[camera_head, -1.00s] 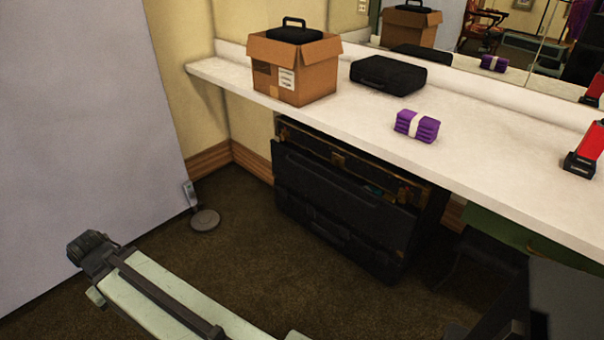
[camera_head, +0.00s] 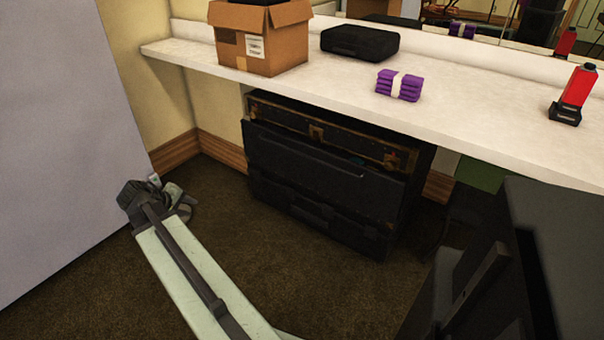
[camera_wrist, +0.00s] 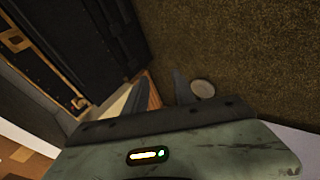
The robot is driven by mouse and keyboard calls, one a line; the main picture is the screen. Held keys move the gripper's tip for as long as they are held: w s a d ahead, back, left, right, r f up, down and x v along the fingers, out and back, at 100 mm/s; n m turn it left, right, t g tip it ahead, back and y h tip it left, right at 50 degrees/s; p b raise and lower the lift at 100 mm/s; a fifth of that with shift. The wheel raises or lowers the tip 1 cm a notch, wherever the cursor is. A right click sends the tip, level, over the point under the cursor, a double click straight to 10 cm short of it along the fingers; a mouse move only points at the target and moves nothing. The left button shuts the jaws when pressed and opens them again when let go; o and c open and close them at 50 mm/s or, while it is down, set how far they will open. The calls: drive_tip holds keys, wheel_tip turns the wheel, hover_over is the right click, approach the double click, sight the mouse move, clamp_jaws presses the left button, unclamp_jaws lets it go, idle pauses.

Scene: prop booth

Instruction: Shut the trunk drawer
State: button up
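The dark trunk (camera_head: 385,245) stands on the carpet under the counter. Its upper drawer (camera_head: 315,180) sticks out from the front, and brown and gold parts show behind its top edge. A lower front panel with a handle is below it. The trunk also shows at the upper left of the wrist view (camera_wrist: 85,35). My gripper (camera_wrist: 157,82) has its two fingers apart with nothing seen between them. In the head view it is left of the trunk, apart from it, near the grey panel; its fingertips are hard to make out there.
The white counter (camera_head: 300,92) overhangs the trunk. It holds a cardboard box (camera_head: 270,45), a black case (camera_head: 360,42), a purple bundle (camera_head: 399,85) and a red item (camera_head: 575,90). A grey panel (camera_head: 60,140) stands at left. Carpet before the trunk is clear.

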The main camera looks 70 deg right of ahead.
drive_tip(key=s+d+f+g+h+b, duration=0.1)
drive_tip(key=s+d+b, duration=0.1)
drive_tip(key=s+d, duration=0.35)
drive_tip(key=s+d+g+h+b, duration=0.1)
drive_tip(key=s+d+h+b, duration=0.1)
drive_tip(key=d, duration=0.6)
drive_tip(key=s+d+f+g+h+b, duration=0.1)
drive_tip(key=s+d+b, duration=0.1)
drive_tip(key=s+d, duration=0.35)
drive_tip(key=g+h+b, duration=0.2)
drive_tip(key=h+b, duration=0.1)
approach(303, 155)
drive_tip(key=d, duration=0.1)
drive_tip(key=shift+t, duration=0.3)
drive_tip(key=x, duration=0.4)
drive_tip(key=b+x, duration=0.1)
drive_tip(key=x, duration=0.3)
drive_tip(key=shift+s+f, duration=0.1)
drive_tip(key=shift+s, duration=0.15)
clamp_jaws()
